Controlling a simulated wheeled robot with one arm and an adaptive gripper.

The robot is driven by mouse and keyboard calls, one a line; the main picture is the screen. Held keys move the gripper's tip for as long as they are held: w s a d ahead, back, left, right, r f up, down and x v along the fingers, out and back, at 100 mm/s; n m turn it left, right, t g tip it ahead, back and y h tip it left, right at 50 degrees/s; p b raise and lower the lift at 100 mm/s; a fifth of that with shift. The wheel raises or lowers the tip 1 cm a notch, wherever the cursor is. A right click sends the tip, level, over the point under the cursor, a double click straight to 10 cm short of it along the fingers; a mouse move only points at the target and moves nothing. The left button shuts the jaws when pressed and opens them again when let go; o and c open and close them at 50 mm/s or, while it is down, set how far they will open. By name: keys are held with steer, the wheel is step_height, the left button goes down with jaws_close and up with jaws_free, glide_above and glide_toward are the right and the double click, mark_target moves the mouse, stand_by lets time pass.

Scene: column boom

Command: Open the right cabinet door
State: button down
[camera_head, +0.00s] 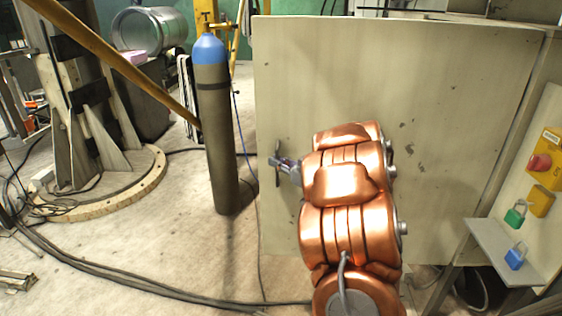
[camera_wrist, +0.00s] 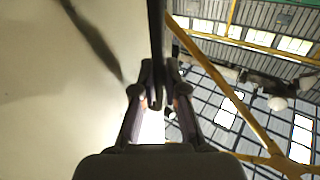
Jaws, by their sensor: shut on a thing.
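The cabinet door (camera_head: 450,120) is a large pale, scuffed panel that fills the middle and right of the head view. It also shows as a pale surface on the left of the wrist view (camera_wrist: 60,110). A slim dark upright handle (camera_head: 277,178) is at the door's left edge. In the wrist view the handle (camera_wrist: 156,30) runs down from the top between the fingers. My gripper (camera_head: 280,162) is at the handle, and in the wrist view its fingers (camera_wrist: 158,88) are closed on it. My copper-coloured arm hides part of the door's lower middle.
A grey gas cylinder (camera_head: 218,130) with a blue top stands left of the door. Cables (camera_head: 120,275) lie across the floor at left. A panel with a red button (camera_head: 540,162) and a ledge (camera_head: 500,250) with padlocks are at right.

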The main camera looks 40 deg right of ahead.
steer(key=shift+w+a, duration=0.1)
steer(key=shift+a, duration=0.15)
steer(key=c, duration=1.4)
jaws_free()
steer(key=shift+w, duration=0.1)
steer(key=shift+o, duration=1)
steer(key=shift+d, duration=0.1)
steer(key=s+d, duration=0.1)
steer(key=s, duration=1.1)
steer(key=shift+d, duration=0.3)
steer(key=shift+s, duration=0.1)
